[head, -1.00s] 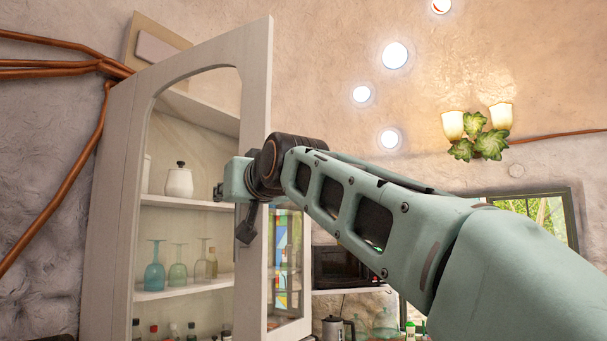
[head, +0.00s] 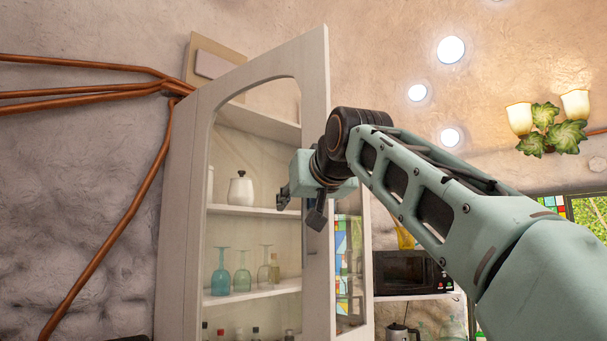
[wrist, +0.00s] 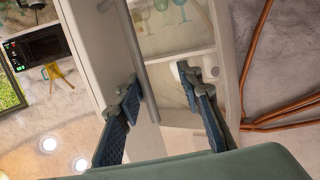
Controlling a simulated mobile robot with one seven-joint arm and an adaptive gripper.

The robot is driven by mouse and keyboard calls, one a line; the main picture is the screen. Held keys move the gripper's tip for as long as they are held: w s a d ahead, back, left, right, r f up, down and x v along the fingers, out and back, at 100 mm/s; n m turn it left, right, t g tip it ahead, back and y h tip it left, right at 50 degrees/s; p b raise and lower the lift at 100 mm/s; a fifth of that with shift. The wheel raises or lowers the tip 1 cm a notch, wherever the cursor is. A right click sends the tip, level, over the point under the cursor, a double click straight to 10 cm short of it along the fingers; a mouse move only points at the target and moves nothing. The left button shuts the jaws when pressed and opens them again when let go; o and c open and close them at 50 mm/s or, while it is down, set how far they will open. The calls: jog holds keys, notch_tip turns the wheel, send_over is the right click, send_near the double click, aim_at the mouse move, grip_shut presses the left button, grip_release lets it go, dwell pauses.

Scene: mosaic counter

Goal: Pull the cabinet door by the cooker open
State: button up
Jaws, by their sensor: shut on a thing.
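The cabinet door (head: 316,110) is white, with an arched glass pane, and stands at an angle on the tall cabinet in the head view. Its free edge leans out toward me. In the wrist view, a long grey bar handle (wrist: 130,50) runs along the door and passes between my fingers. In the head view my gripper is at the door's free edge, partly hidden by my wrist. The cooker cannot be made out.
Shelves behind the glass hold a white jar (head: 241,188) and several glasses (head: 243,270). A black microwave (head: 410,272) and a kettle (head: 402,333) are to the right. Copper pipes (head: 120,235) run along the wall at left. A wall lamp (head: 548,120) hangs at upper right.

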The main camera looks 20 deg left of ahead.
jog(key=s+a+b, duration=0.1)
jog(key=s+b, duration=0.1)
jog(key=s, duration=1.1)
jog(key=shift+a+r+b, duration=0.15)
jog(key=shift+a+b, duration=0.15)
jog(key=shift+a, duration=0.05)
dwell(0.4)
jog(key=shift+w, duration=0.1)
dwell(0.6)
